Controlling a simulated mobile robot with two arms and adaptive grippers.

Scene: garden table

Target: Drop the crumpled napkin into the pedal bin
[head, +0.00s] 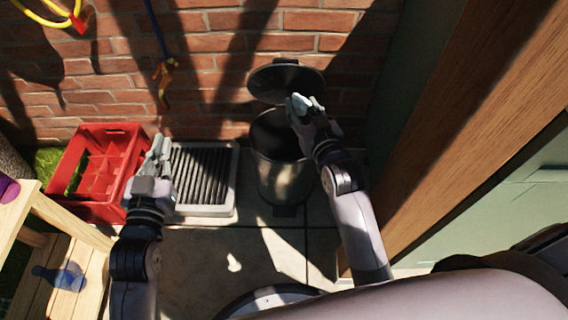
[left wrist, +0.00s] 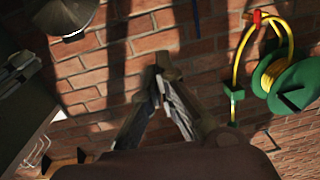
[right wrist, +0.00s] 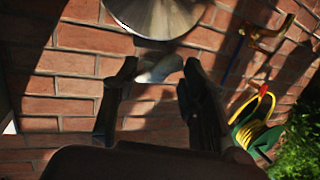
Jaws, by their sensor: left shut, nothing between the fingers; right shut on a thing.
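The pedal bin (head: 284,178) stands against the brick wall with its lid (head: 270,80) raised. The lid also shows in the right wrist view (right wrist: 160,14) and the left wrist view (left wrist: 66,14). My right gripper (head: 299,106) is above the right part of the bin's opening, shut on the pale crumpled napkin (head: 304,103). The napkin shows between the fingertips in the right wrist view (right wrist: 160,68), partly in shadow. My left gripper (head: 160,145) is shut and empty, left of the bin; its fingertips meet in the left wrist view (left wrist: 164,65).
A red crate (head: 128,208) stands at the left. A grey slatted mat or tray (head: 226,210) lies between it and the bin. A wooden bench (head: 88,234) with a blue bottle (head: 66,276) is at lower left. A wooden post (head: 455,130) rises right of the bin.

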